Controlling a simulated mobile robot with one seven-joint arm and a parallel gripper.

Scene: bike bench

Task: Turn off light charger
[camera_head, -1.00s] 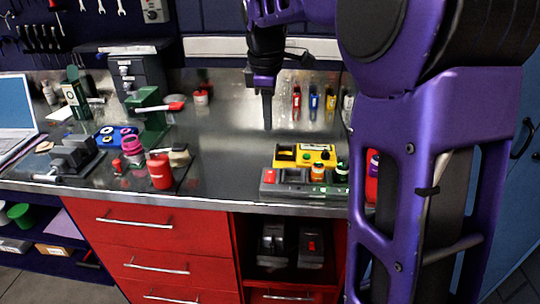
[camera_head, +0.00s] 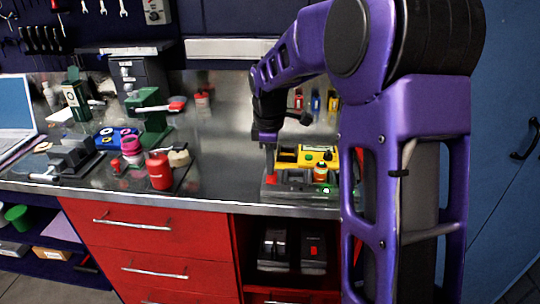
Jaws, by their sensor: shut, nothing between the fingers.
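A low grey unit (camera_head: 300,191) lies along the front edge of the metal bench; it looks like the light charger, though I cannot be sure. A red switch (camera_head: 271,177) shows at its left end. An orange-topped small bottle-like item (camera_head: 320,172) stands on or by it. A yellow tray-like unit (camera_head: 313,150) sits just behind it. My gripper (camera_head: 270,163) is shut and empty, pointing down close above the red switch; I cannot tell whether it touches. My arm hides the unit's right end.
Two dark devices (camera_head: 291,249) sit in the open bay below.

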